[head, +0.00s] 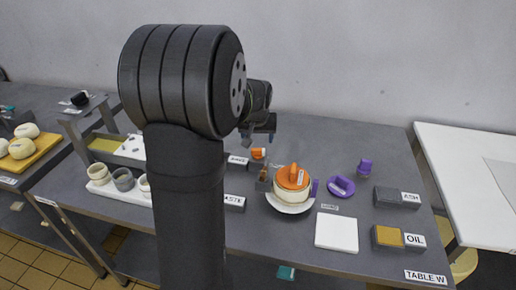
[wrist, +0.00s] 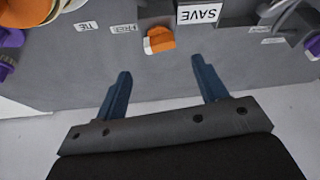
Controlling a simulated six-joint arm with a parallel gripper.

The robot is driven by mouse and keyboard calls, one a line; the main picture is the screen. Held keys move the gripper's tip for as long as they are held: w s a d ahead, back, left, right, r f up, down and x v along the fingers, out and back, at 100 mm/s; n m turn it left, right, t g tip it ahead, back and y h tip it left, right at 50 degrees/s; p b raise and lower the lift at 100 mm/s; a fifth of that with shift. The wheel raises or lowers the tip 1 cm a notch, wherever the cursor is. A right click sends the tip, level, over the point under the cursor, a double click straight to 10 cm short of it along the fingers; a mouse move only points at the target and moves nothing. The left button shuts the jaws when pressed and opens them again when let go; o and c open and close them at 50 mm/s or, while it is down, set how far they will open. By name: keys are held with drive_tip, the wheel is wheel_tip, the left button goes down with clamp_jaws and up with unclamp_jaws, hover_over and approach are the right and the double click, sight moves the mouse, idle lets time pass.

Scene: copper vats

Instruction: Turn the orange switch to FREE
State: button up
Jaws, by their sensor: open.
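The orange switch (head: 258,153) stands at the back of the table in the head view, close to the SAVE block. In the wrist view the orange switch (wrist: 160,39) has a pale end toward the lower left. A small label (wrist: 124,28), which seems to read FREE, lies just left of it, and another small label (wrist: 83,27), seemingly TIE, is farther left. My gripper (wrist: 160,65) is open and empty, its two blue fingers apart on either side of the switch's line, short of it. In the head view my gripper (head: 262,130) hangs above and behind the switch.
The SAVE block (wrist: 200,13) is close to the switch. An orange-lidded pot (head: 292,183) on a white plate stands in front of the switch. A purple dish (head: 341,186), ASH block (head: 397,198) and OIL block (head: 398,238) are to the right.

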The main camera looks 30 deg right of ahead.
sight(258, 150)
drive_tip(key=x, duration=0.7)
drive_tip(key=shift+w+d+f, duration=0.1)
drive_tip(key=shift+f, duration=0.25)
drive_tip(key=c, duration=1)
